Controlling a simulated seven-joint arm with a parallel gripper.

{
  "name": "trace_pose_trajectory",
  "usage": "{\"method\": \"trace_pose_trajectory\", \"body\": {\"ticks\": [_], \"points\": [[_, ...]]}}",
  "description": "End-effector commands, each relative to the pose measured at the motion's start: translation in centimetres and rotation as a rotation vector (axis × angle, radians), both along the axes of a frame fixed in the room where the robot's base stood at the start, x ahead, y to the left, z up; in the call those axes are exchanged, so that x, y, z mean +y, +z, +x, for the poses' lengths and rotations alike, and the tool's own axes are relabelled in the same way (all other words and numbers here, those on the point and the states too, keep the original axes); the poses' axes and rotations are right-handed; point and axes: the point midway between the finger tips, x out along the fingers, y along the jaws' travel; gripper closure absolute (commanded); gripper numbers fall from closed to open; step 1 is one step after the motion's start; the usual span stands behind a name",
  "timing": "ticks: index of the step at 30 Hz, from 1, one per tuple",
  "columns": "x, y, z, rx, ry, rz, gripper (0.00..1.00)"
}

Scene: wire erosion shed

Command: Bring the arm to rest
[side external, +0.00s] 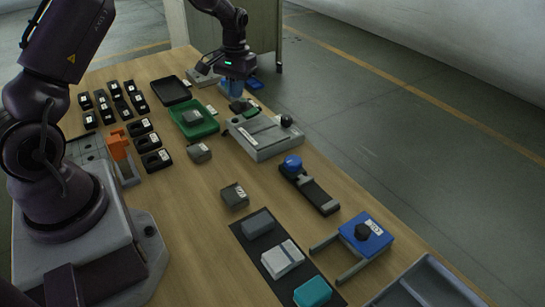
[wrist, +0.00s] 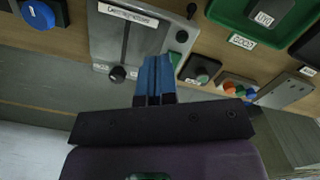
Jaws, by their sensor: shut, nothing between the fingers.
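My gripper (side external: 232,90) is at the far end of the wooden table, above its surface, with the fingers pointing down. In the wrist view its blue fingers (wrist: 155,72) are together with nothing between them. Beyond the fingertips the wrist view shows a grey labelled device (wrist: 101,40) with dark knobs. The same grey device (side external: 258,148) stands near the gripper in the side view. The exact height of the fingertips over the table is hard to tell.
A green tray (side external: 209,125) holds a grey block. Several black holders stand at the left, beside an orange part (side external: 118,145). A blue-knobbed fixture (side external: 325,204), a blue device (side external: 379,244) and a dark mat (side external: 241,237) lie nearer. Bare wood (side external: 190,215) is free mid-table.

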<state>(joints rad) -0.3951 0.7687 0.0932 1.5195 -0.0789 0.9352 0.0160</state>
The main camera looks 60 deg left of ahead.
Motion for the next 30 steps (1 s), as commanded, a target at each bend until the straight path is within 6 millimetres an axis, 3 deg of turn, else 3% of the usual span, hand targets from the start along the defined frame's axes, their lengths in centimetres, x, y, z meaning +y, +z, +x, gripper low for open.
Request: {"method": "trace_pose_trajectory", "body": {"ticks": [1, 6, 12, 18, 24, 30], "points": [[-1.4, 2.0, -0.8, -0.013, -0.019, 0.002, 1.0], [-6.0, 7.7, -3.9, -0.064, -0.092, 0.012, 1.0], [-11.2, 13.3, -8.9, -0.152, -0.195, 0.037, 1.0], [-15.5, 16.7, -14.5, -0.261, -0.304, 0.07, 1.0], [-18.5, 18.4, -19.4, -0.393, -0.406, 0.107, 1.0], [-19.9, 20.1, -21.4, -0.516, -0.466, 0.133, 1.0]]}}
